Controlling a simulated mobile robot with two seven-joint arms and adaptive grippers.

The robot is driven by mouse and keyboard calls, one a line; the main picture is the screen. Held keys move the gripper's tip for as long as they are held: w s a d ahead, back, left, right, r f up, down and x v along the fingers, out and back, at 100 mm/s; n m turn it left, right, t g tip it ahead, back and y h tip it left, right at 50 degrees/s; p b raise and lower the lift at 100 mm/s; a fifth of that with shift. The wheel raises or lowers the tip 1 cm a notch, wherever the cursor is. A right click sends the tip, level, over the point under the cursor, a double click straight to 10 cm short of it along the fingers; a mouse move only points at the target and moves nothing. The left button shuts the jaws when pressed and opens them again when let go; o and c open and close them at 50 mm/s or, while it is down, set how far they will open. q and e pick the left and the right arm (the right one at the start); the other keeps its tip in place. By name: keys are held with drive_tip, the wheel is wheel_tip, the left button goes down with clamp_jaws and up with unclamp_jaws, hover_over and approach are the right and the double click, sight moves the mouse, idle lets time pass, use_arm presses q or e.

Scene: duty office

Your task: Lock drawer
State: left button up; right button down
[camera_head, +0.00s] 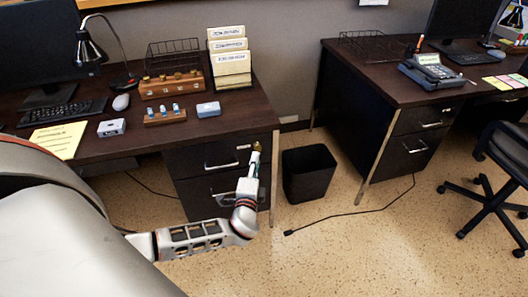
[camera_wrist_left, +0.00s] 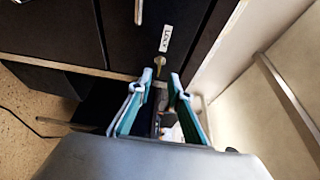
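The dark desk's drawer unit (camera_head: 190,190) stands at the right end of the near desk, with an upper drawer (camera_head: 215,158) that looks shut. A small brass piece, a key or lock (camera_wrist_left: 159,61), sits on the dark front beside a white label reading "LOCK" (camera_wrist_left: 166,38). The brass piece (camera_head: 257,146) also shows just above my left gripper in the head view. My left gripper (camera_wrist_left: 158,84) is open, its teal-lined fingers either side of the line to the brass piece, with nothing visibly held. Whether it touches the piece is unclear. My right gripper is out of view.
A black bin (camera_head: 308,173) stands on the floor right of the drawer unit. A second desk (camera_head: 385,85) and an office chair (camera_head: 500,165) are farther right. A cable (camera_head: 350,214) lies on the floor. Boxes and a keyboard (camera_head: 62,112) occupy the near desktop.

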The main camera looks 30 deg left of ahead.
use_arm(q)
drive_tip(key=shift+x, duration=2.8)
clamp_jaws()
